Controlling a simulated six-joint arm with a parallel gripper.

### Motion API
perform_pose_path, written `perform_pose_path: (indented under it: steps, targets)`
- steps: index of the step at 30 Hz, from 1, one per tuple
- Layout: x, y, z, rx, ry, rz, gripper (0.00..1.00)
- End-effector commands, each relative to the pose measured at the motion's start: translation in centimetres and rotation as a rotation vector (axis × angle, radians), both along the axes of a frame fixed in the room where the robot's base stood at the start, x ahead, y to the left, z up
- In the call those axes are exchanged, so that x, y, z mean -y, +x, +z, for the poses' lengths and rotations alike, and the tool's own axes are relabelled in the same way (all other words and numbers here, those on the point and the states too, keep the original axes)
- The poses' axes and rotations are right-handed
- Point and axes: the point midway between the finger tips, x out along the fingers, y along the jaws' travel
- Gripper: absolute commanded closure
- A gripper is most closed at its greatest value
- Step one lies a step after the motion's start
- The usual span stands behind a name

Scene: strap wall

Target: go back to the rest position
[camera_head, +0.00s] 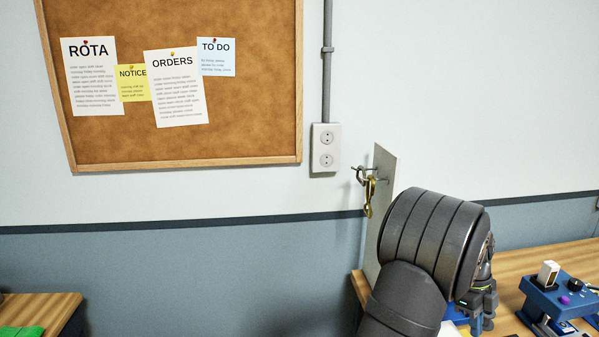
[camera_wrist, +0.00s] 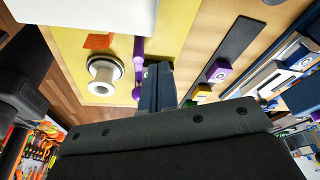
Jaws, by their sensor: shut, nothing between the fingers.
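My gripper (camera_head: 482,312) is at the lower right of the head view, beside the dark rounded links of my arm, over the wooden bench. In the wrist view my gripper's fingers (camera_wrist: 158,84) are together with nothing between them, above a yellow surface. A brass snap clip (camera_head: 369,196) hangs from a metal hook (camera_head: 360,172) on a grey upright panel (camera_head: 386,160), apart from my gripper. My arm hides part of the panel's lower area.
A blue device (camera_head: 556,300) with knobs stands on the bench (camera_head: 520,262) at the right. A white spool (camera_wrist: 104,73) and a purple tool (camera_wrist: 138,68) lie near the fingers. A cork board (camera_head: 235,80) and a socket (camera_head: 326,147) are on the wall.

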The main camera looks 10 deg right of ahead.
Motion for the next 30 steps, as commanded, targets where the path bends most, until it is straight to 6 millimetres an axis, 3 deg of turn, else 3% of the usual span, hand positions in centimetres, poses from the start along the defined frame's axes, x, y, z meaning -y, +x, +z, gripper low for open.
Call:
perform_pose_path:
  steps: [17, 20, 30]
  targets:
    - [0.3, 0.0, 0.3, -0.027, 0.0, -0.521, 1.0]
    - [0.6, 0.5, 1.3, -0.033, -0.004, -0.599, 1.0]
    - [1.6, 2.5, 7.5, -0.032, -0.004, -0.59, 1.0]
